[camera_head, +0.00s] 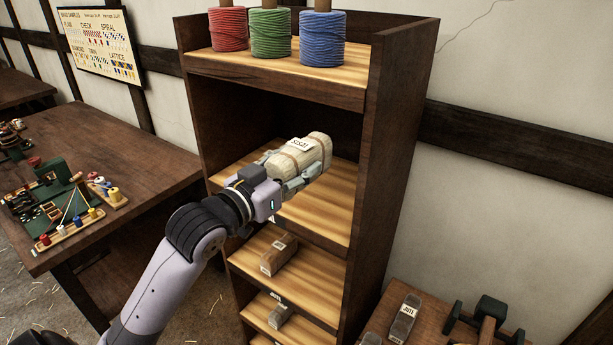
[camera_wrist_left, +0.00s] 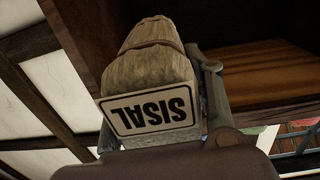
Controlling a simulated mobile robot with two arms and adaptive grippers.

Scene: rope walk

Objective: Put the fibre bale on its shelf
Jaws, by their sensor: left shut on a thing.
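The fibre bale (camera_head: 310,149) is pale and bundled, with a white SISAL label. My left gripper (camera_head: 290,172) is shut on it and holds it in front of the open upper compartment of the wooden shelf unit (camera_head: 375,130). In the left wrist view the bale (camera_wrist_left: 155,72) and its label fill the middle, with a finger of my left gripper (camera_wrist_left: 213,95) along its right side. The board of that compartment (camera_head: 325,205) has bare wood around the bale. I cannot tell whether the bale touches the board. My right gripper is not in view.
Red, green and blue rope spools (camera_head: 270,33) stand on the top shelf. Lower shelves hold a brown block (camera_head: 278,255) and a smaller block (camera_head: 281,316). A workbench (camera_head: 110,150) with bobbins is at left. A low table (camera_head: 440,325) at lower right holds a JUTE block (camera_head: 404,318).

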